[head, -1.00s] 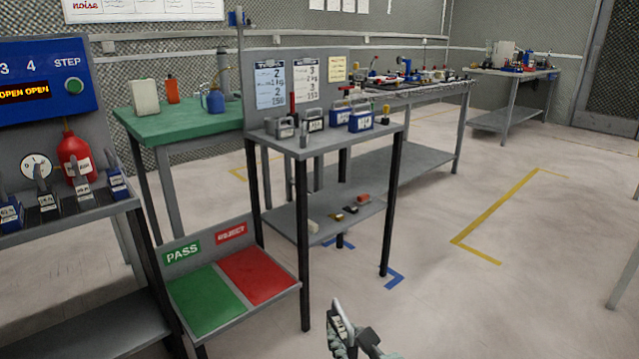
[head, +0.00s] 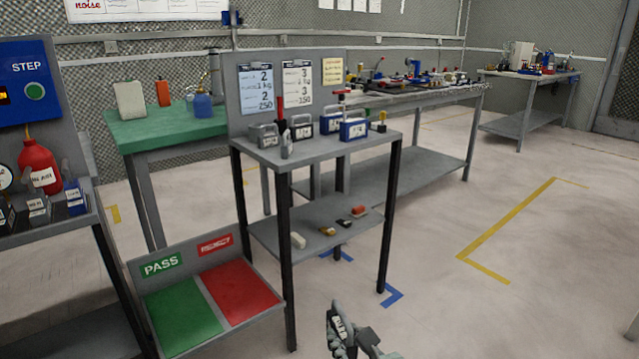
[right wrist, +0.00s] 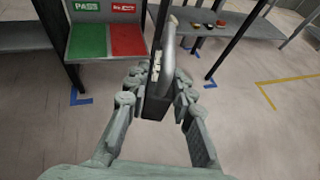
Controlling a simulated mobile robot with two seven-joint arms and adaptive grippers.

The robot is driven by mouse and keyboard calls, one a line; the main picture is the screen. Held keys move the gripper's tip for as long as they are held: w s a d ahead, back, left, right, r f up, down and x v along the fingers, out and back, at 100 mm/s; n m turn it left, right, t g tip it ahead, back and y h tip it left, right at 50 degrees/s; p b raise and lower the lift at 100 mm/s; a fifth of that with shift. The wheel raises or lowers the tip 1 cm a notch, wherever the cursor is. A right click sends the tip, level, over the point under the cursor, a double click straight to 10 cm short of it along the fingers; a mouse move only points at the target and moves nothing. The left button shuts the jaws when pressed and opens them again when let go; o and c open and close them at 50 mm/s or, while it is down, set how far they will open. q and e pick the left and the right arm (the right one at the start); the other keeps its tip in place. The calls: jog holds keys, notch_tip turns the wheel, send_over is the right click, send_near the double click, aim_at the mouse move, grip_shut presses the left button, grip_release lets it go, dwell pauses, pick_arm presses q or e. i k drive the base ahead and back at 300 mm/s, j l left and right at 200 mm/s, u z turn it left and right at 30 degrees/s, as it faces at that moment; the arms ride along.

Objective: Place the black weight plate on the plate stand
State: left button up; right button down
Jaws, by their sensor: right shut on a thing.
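My right gripper (head: 345,338) is low in the middle of the head view, shut on a dark block with a grey handle and white label (head: 339,326); this seems to be the black weight plate. In the right wrist view the dark block (right wrist: 153,106) stands upright between the fingers (right wrist: 155,88), partly hidden by its handle. It is in the air, apart from any table. A grey two-level stand (head: 345,145) with a card panel is ahead; I cannot tell surely whether it is the plate stand. My left gripper is not in view.
Several grey and blue handled weights (head: 354,130) occupy the stand's top. Its lower shelf (head: 275,232) holds small blocks. A green and red PASS/REJECT tray (head: 195,345) is at left. A grey bench (head: 75,235) is far left. Open floor (head: 480,320) lies to the right.

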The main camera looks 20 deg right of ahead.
aim_at(321, 146)
jog(key=i+l, duration=0.15)
jog(key=l, duration=0.25)
jog(key=i+l, duration=0.1)
jog(key=l, duration=0.35)
jog(key=i+l, duration=0.15)
jog(key=l, duration=0.25)
